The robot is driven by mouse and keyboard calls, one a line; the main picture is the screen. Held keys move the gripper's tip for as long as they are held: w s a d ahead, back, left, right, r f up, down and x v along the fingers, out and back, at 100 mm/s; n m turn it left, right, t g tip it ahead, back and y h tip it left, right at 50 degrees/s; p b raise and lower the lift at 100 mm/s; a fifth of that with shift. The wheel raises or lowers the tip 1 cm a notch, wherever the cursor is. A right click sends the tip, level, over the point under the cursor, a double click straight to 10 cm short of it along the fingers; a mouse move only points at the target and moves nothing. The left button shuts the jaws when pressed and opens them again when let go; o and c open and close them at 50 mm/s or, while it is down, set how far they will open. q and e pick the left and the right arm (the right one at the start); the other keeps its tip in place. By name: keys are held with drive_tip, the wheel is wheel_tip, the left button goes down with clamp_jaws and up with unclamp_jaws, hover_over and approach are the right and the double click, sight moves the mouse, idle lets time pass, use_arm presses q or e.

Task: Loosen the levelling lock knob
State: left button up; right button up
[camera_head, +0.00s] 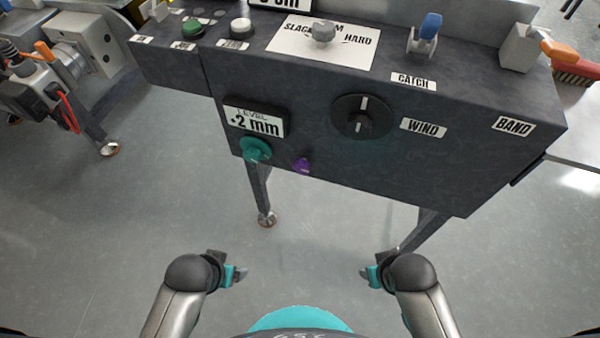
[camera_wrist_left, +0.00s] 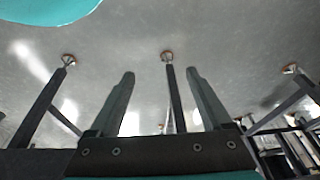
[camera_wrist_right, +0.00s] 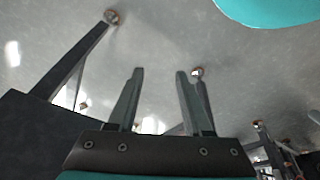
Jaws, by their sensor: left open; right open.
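The dark machine panel (camera_head: 400,175) carries a teal knob (camera_head: 256,149) just below the LEVEL display (camera_head: 256,119), which reads about 2 mm. A smaller purple knob (camera_head: 302,164) sits to its right on the lower edge of the panel. No label shows which of the two is the lock knob. My left gripper (camera_head: 240,274) is open and empty, low in front of the panel; its parted fingers show in the left wrist view (camera_wrist_left: 160,78). My right gripper (camera_head: 366,272) is open and empty, also well clear of the knobs; its fingers show in the right wrist view (camera_wrist_right: 160,76).
A black WIND dial (camera_head: 361,117) is right of the display. Machine legs (camera_head: 259,190) stand below. Floor between grippers and panel is clear.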

use_arm(q)
wheel_tip(320, 180, up, 3)
drive_tip(key=w+d+t+b, duration=0.1)
drive_tip(key=m+t+h+b, duration=0.2)
drive_tip(key=m+t+h, duration=0.45)
drive_tip(key=t, duration=0.65)
approach(301, 169)
drive_tip(key=shift+m+y, duration=0.55)
drive_tip(key=shift+m, duration=0.4)
drive_tip(key=b+x, duration=0.1)
drive_tip(key=x, duration=0.1)
drive_tip(key=b+x, duration=0.2)
drive_tip(key=x, duration=0.1)
drive_tip(key=b+x, duration=0.1)
drive_tip(key=x, duration=0.2)
drive_tip(key=shift+s+d+r, duration=0.15)
drive_tip(key=shift+d+r, duration=0.05)
drive_tip(key=shift+d, duration=0.05)
drive_tip(key=shift+w+d+b, duration=0.2)
drive_tip(key=shift+w+b, duration=0.15)
drive_tip(key=shift+w, duration=0.3)
use_arm(e)
wheel_tip(301, 169, up, 7)
drive_tip(key=w+a+t, duration=0.1)
drive_tip(key=t, duration=0.1)
drive_tip(key=shift+a+y, duration=0.3)
use_arm(q)
drive_tip(key=shift+c, duration=0.4)
